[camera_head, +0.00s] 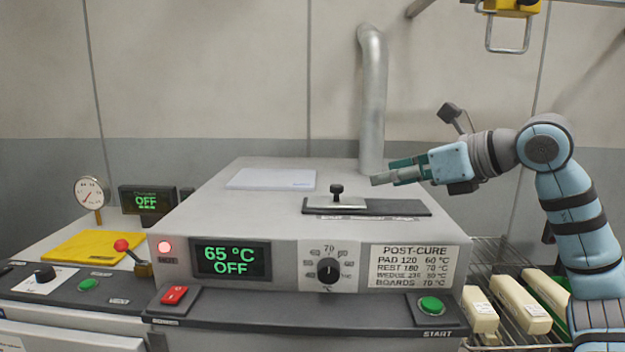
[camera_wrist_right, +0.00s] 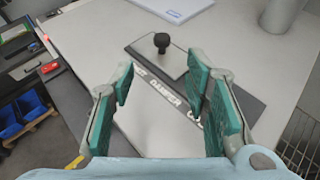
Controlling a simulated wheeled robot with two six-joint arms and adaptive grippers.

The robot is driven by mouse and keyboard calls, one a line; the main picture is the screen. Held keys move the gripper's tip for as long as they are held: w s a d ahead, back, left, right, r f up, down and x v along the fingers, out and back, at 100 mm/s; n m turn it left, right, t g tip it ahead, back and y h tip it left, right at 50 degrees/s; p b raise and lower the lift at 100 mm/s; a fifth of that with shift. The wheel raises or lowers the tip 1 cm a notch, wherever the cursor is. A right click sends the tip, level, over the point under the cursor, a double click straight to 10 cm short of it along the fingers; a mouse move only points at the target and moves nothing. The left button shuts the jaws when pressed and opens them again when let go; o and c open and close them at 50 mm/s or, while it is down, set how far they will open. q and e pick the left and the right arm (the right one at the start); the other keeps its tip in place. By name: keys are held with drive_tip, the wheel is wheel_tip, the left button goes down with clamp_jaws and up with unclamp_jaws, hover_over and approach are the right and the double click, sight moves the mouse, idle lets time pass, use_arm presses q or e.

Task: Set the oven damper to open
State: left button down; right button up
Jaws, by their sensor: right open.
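The oven (camera_head: 215,225) is a grey box with a display reading 65 °C OFF. On its top lies a dark damper track (camera_head: 395,207) with a metal slide plate and an upright black knob (camera_head: 337,191). The plate sits toward the left part of the track. My right gripper (camera_head: 385,179) is above the oven top, to the right of the knob and apart from it. In the right wrist view the gripper (camera_wrist_right: 165,100) is open and empty, with the knob (camera_wrist_right: 162,42) beyond its green fingertips. Printed lettering runs along the track; it is hard to read. My left gripper is not in view.
A metal pipe (camera_head: 372,100) rises behind the oven. A white pad (camera_head: 272,179) lies on the oven top. A temperature dial (camera_head: 328,270), red switch (camera_head: 174,295) and green START button (camera_head: 431,306) are at the front. A wire rack with boxes (camera_head: 520,303) stands right.

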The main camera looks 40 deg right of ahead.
sight(339, 186)
drive_tip(key=shift+w+f, duration=0.1)
drive_tip(key=shift+w, duration=0.75)
drive_tip(key=p+x, duration=0.2)
drive_tip(key=x, duration=0.1)
drive_tip(key=shift+a+p, duration=0.3)
drive_tip(key=p+x, duration=0.1)
drive_tip(key=x, duration=0.4)
drive_tip(key=shift+w+d+f, duration=0.1)
drive_tip(key=shift+w, duration=0.2)
drive_tip(key=x, duration=0.3)
drive_tip(key=shift+w+d+f+p, duration=0.1)
drive_tip(key=shift+w+f+p, duration=0.05)
drive_tip(key=shift+f+p, duration=0.15)
drive_tip(key=shift+s+r, duration=0.25)
drive_tip(key=shift+s, duration=0.3)
drive_tip(key=shift+c, duration=0.5)
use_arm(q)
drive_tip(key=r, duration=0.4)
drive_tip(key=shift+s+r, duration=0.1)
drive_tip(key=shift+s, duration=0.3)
use_arm(e)
drive_tip(key=shift+w+f, duration=0.1)
drive_tip(key=shift+w, duration=0.05)
clamp_jaws()
